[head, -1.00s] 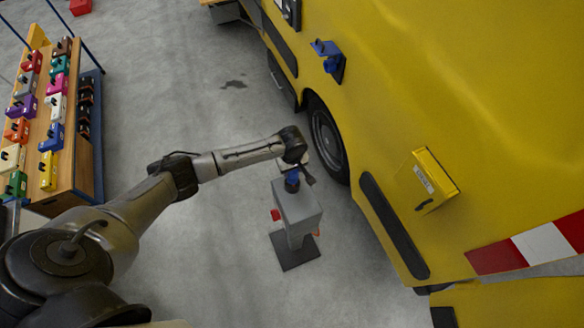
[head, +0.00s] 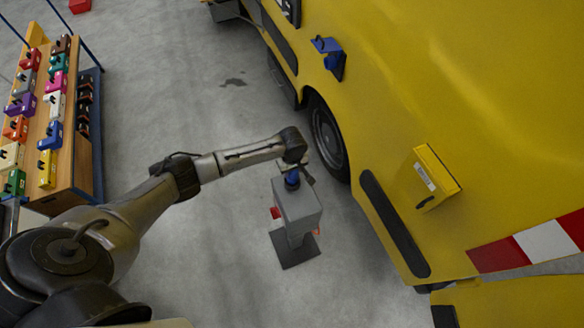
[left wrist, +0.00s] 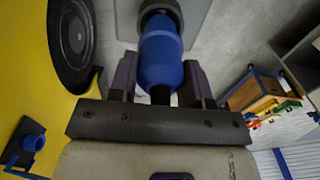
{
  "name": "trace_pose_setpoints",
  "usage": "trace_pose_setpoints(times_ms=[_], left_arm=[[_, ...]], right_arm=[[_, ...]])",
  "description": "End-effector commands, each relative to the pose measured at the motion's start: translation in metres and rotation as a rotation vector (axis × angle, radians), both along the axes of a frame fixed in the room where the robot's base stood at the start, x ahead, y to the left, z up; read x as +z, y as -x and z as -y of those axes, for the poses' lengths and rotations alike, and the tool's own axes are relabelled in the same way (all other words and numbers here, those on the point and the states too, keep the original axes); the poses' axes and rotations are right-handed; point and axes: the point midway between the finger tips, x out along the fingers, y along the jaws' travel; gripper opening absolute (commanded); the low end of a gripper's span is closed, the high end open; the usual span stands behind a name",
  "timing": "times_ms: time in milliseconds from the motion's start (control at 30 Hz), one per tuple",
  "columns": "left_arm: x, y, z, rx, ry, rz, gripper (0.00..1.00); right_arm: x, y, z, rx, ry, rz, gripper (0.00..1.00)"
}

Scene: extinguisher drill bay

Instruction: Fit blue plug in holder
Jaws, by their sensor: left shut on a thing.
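The blue plug (left wrist: 161,58) is between the two fingers of my left gripper (left wrist: 160,85), which is shut on it. Its far end meets a dark round collar (left wrist: 160,8) on the grey stand; I cannot tell how deep it sits. In the head view the blue plug (head: 292,181) shows at the top of the grey stand (head: 298,204), with my left gripper (head: 302,174) right at it and partly hiding it. My right gripper is not in view.
A yellow truck (head: 470,110) fills the right side, with a blue flap fitting (head: 328,46) and a yellow box (head: 425,178) on its flank. A bench (head: 68,160) with several coloured blocks stands at left.

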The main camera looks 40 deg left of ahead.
Motion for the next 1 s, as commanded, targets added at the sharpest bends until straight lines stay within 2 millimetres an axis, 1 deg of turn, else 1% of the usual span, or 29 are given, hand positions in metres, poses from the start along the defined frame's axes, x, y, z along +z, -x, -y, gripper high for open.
trace_pose_setpoints(times_ms=[533, 1000], left_arm=[[-0.01, 0.0, 0.0, 0.001, 0.0, 0.001, 0.16], [-0.02, 0.0, 0.0, 0.001, 0.0, 0.0, 0.16]], right_arm=[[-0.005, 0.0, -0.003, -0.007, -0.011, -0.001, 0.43], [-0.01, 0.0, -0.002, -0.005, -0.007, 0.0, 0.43]])
